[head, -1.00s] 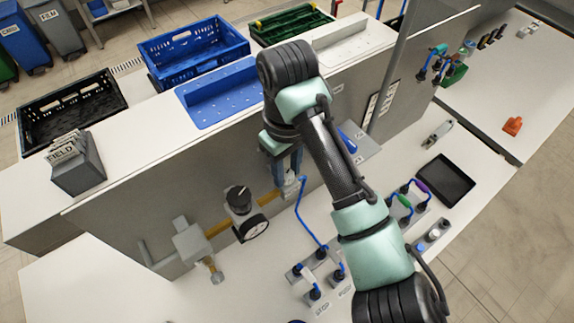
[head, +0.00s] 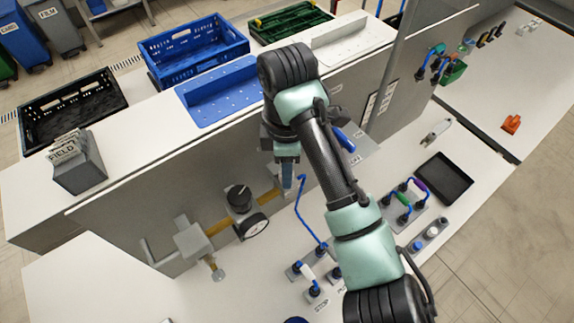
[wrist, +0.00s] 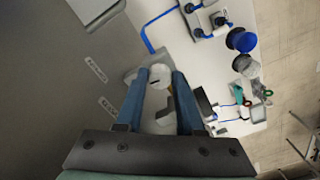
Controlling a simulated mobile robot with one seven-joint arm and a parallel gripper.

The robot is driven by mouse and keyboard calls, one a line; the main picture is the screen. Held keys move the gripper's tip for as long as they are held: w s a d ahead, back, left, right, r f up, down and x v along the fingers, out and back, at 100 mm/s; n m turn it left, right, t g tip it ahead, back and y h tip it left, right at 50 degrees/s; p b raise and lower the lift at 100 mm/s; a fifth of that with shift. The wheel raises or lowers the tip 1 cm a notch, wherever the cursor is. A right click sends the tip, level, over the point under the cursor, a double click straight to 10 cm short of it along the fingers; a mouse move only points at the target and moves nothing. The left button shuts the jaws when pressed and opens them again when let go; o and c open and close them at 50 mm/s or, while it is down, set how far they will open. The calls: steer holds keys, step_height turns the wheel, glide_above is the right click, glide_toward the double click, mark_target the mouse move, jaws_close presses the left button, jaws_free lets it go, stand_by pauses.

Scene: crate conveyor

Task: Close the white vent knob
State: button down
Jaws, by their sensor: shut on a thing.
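The white vent knob (wrist: 160,74) is a pale round knob with a dark slot-like mark. It sits on a grey mount at the grey panel and shows between my two blue fingers in the wrist view. My gripper (head: 288,180) points at the panel, with one finger on each side of the knob, and is shut on it. In the head view the knob is hidden behind my gripper and arm.
A black-capped valve with a round gauge (head: 254,228) and a yellow pipe is left of my gripper. A blue cable (head: 302,210) hangs close by on the right.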

steer(key=shift+n, duration=0.6)
steer(key=shift+a, duration=0.1)
steer(key=c, duration=0.5)
jaws_free()
steer(key=shift+r, duration=0.1)
step_height(320, 180, up, 13)
steer(key=shift+f+p, duration=0.15)
steer(key=shift+p, duration=0.8)
